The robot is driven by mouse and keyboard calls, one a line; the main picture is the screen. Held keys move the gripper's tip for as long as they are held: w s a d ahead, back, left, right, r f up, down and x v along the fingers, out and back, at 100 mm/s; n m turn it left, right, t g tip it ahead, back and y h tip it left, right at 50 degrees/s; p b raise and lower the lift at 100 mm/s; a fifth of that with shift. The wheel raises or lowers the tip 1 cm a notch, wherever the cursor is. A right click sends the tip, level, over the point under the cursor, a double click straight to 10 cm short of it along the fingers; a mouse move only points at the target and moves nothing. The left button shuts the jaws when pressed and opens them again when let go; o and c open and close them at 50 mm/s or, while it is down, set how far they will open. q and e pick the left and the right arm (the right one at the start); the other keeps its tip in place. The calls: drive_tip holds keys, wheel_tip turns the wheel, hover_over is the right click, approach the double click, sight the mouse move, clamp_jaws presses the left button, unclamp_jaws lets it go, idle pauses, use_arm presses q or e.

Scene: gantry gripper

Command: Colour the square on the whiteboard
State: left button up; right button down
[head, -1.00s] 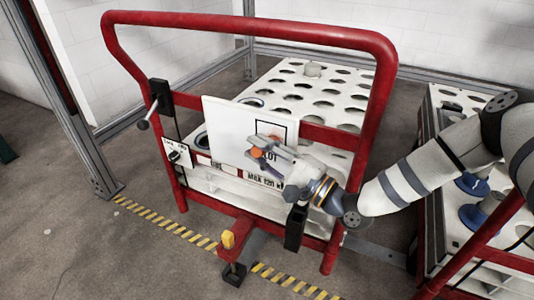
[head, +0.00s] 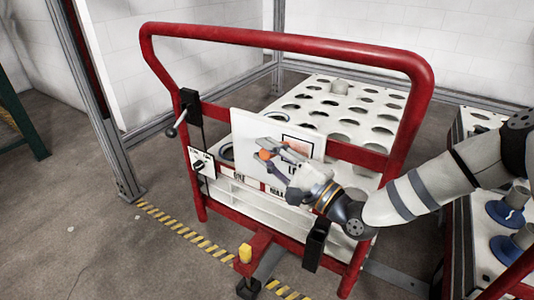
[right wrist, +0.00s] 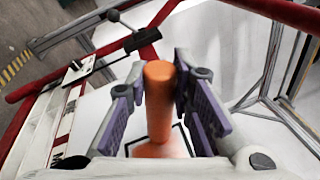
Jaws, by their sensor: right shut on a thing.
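The whiteboard (head: 243,130) is a white panel fixed to the red frame of a cart. A dark-outlined square (head: 308,133) is on its right part, with an orange patch inside; my gripper partly covers it. My right gripper (head: 268,150) is in front of the board, left of and slightly below the square. It is shut on an orange marker (head: 265,155). In the right wrist view the marker (right wrist: 159,95) stands between the purple-padded fingers and points at the board. Part of the square's dark outline shows beside its far end. I cannot tell if the tip touches. My left gripper is out of view.
The red cart frame (head: 290,42) arches above the board. A black-handled lever (head: 172,132) and a switch box (head: 203,163) are at its left. A white rack with round holes (head: 345,105) lies behind. A second cart with blue discs (head: 503,213) is at right.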

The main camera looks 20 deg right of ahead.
drive_tip(key=shift+d+r+p+v, duration=0.55)
drive_tip(key=shift+p+v, duration=0.65)
drive_tip(key=shift+v, duration=1.95)
drive_tip(key=shift+w+a+f+b, duration=0.1)
drive_tip(key=shift+w+a+b, duration=0.5)
drive_tip(key=shift+w, duration=0.35)
drive_tip(key=shift+w+a+b, duration=0.35)
drive_tip(key=shift+w+a, duration=0.4)
drive_tip(key=shift+w, duration=0.2)
drive_tip(key=shift+w+a+f+b, duration=0.1)
drive_tip(key=shift+w+a+b, duration=0.5)
drive_tip(key=shift+w, duration=0.3)
drive_tip(key=shift+w+a+r, duration=0.2)
drive_tip(key=shift+w, duration=0.05)
drive_tip(key=s+a+p, duration=0.1)
drive_tip(key=s+a, duration=0.2)
drive_tip(key=a, duration=0.1)
drive_tip(key=shift+s+a+p, duration=0.3)
drive_tip(key=shift+s+a, duration=0.05)
drive_tip(key=shift+s, duration=0.05)
